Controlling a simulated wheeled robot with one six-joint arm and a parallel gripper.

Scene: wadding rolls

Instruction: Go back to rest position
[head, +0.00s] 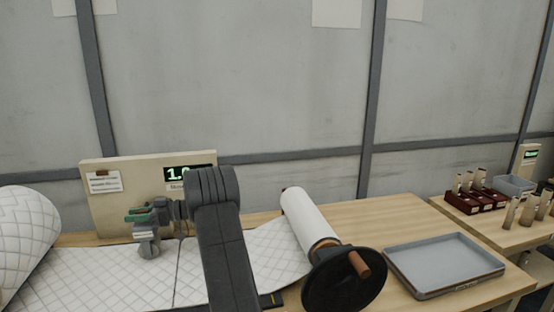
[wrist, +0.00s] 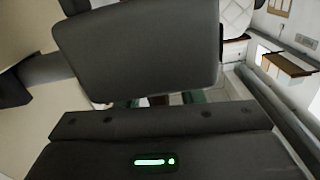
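My arm rises in front of the table in the head view and bends to the left at its top. My gripper (head: 138,214), with green finger pads, points left in front of the beige panel, above the quilted sheet (head: 90,272). In the wrist view the green pads of my gripper (wrist: 160,98) show apart, with nothing visible held between them; my own dark link hides much of that view. A white roll (head: 308,217) with a black handwheel (head: 345,285) and brown knob lies to the right of my arm. A large quilted wadding roll (head: 22,238) is at the far left.
The beige panel (head: 120,211) with a green display stands close behind my gripper. A grey tray (head: 445,262) sits empty on the table's right. A second table at the far right holds red boxes (head: 470,202) and several small upright items. The air above the tables is clear.

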